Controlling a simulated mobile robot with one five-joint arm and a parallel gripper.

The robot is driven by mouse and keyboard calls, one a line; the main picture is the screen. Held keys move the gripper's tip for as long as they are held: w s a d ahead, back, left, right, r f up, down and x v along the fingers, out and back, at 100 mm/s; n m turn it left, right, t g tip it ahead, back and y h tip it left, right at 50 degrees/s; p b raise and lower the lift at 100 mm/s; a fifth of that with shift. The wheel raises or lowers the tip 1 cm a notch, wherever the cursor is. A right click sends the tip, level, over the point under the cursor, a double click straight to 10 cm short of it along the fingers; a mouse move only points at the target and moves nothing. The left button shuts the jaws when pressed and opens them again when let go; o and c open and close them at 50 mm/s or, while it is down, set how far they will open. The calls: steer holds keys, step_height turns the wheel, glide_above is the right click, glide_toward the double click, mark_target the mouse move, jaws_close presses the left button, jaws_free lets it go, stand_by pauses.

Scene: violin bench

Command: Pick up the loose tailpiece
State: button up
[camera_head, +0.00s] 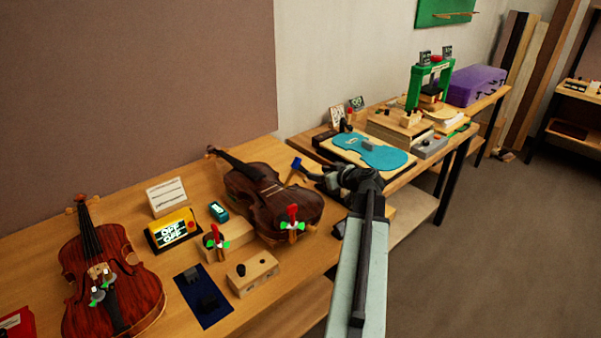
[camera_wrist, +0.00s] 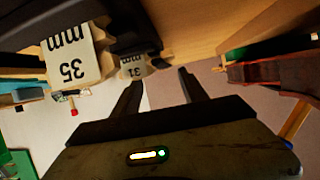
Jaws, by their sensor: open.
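I cannot single out the loose tailpiece for sure. A small black piece (camera_head: 208,303) lies on a dark blue mat (camera_head: 186,288) near the bench front; its exact shape is unclear. The reddish violin (camera_head: 85,270) at left has a dark tailpiece on its body. A dark brown violin (camera_head: 262,188) lies in the middle of the bench. My gripper (camera_head: 303,172) is just right of this violin, above the bench. In the wrist view my gripper (camera_wrist: 158,88) has its two fingers apart with nothing seen held between them.
Wooden blocks (camera_head: 253,274), green-and-red clamps (camera_head: 292,222) and a yellow box (camera_head: 174,231) crowd the bench. Labels reading 35 mm (camera_wrist: 70,65) and 31 mm (camera_wrist: 134,67) show close by in the wrist view. A second bench bears a blue violin-shaped plate (camera_head: 368,153).

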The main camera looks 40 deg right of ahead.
mark_target(307, 171)
steer(key=b+x, duration=0.2)
steer(key=x, duration=0.4)
steer(key=shift+w, duration=0.3)
steer(key=shift+s+r, duration=0.1)
steer(key=shift+c, duration=0.3)
jaws_close()
steer(key=shift+r, duration=0.1)
step_height(307, 171, up, 10)
steer(key=p, duration=1)
